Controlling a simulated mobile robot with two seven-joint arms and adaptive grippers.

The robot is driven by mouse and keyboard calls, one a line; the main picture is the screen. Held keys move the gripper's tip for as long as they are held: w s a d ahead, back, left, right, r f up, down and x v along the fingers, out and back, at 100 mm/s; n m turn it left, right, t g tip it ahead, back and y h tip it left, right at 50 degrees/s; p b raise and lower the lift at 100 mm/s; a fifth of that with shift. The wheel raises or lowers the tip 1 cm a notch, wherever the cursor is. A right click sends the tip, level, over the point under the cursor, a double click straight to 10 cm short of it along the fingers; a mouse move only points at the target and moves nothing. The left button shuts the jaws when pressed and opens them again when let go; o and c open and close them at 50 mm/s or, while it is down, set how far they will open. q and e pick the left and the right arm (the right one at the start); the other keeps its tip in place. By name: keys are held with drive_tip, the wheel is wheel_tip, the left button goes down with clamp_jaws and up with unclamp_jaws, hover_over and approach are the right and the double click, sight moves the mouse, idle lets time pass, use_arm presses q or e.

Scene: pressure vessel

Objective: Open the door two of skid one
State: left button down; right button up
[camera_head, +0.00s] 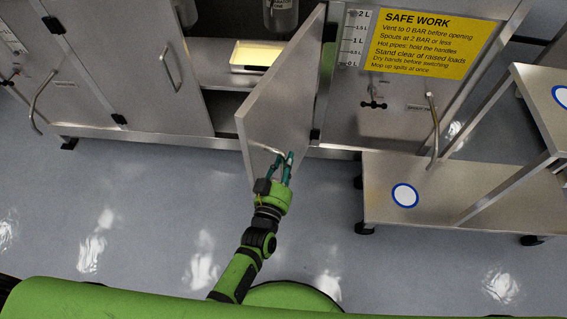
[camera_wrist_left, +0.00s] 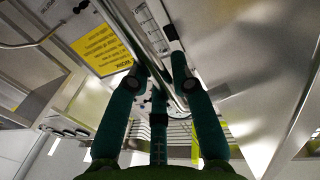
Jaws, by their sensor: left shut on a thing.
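A grey metal cabinet door (camera_head: 275,100) stands swung partly open, its hinge side at the right of the opening. My left gripper (camera_head: 281,160) is at the lower front part of this door, shut on its metal handle (camera_head: 267,149). In the left wrist view the teal fingers (camera_wrist_left: 160,72) close around the bar-shaped handle (camera_wrist_left: 133,38). The fingers partly hide the handle in both views. My right gripper is in neither view.
Inside the opening are a lit yellow tray (camera_head: 257,54) and a metal vessel (camera_head: 281,15). Closed doors flank it, with a yellow safety sign (camera_head: 428,45) on the right. A wheeled step platform (camera_head: 450,190) stands at the right. The floor in front is clear.

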use_arm(q)
drive_tip(key=c, duration=1)
unclamp_jaws()
drive_tip(key=shift+w, duration=0.15)
drive_tip(key=shift+c, duration=0.2)
drive_tip(key=v, duration=1.2)
